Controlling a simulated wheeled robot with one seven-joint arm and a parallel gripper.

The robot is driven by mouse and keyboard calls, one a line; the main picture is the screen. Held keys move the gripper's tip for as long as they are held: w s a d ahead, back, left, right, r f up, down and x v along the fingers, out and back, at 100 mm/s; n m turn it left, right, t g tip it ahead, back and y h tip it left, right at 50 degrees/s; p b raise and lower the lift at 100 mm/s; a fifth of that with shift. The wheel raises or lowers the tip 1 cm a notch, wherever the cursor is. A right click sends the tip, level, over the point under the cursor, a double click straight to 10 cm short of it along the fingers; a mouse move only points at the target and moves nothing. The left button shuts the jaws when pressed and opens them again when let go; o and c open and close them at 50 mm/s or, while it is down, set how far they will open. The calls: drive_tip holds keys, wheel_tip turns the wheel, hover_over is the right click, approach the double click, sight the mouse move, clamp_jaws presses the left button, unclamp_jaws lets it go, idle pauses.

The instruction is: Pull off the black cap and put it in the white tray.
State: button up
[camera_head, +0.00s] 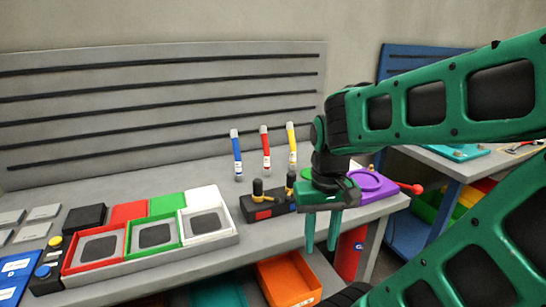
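A dark block (266,207) with a red patch stands on the bench. Two small upright pieces with black and brass-coloured parts, the left piece (258,188) and the right piece (291,181), rise from it. I cannot tell clearly which part is the black cap. The white tray (230,228) is the right one of three framed trays and has a grey pad inside. My gripper (322,238) points down in front of the block's right side, near the bench's front edge. Its two green fingers are apart, with nothing seen between them.
The red tray (70,262) and green tray (128,250) sit left of the white one. Three upright tubes, including a red one (266,146), stand behind the block. A purple fixture (372,186) is right of my gripper. An orange bin (288,281) is below the bench edge.

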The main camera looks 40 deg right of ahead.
drive_tip(key=o, duration=0.4)
drive_tip(key=shift+s+r, duration=0.2)
drive_tip(key=shift+s, duration=0.1)
drive_tip(key=n+t+y, duration=0.3)
drive_tip(key=n+t, duration=0.1)
drive_tip(key=n, duration=1)
approach(260, 180)
drive_tip(key=x, duration=1.1)
drive_tip(key=shift+a+f, duration=0.1)
drive_tip(key=shift+f, duration=0.05)
clamp_jaws()
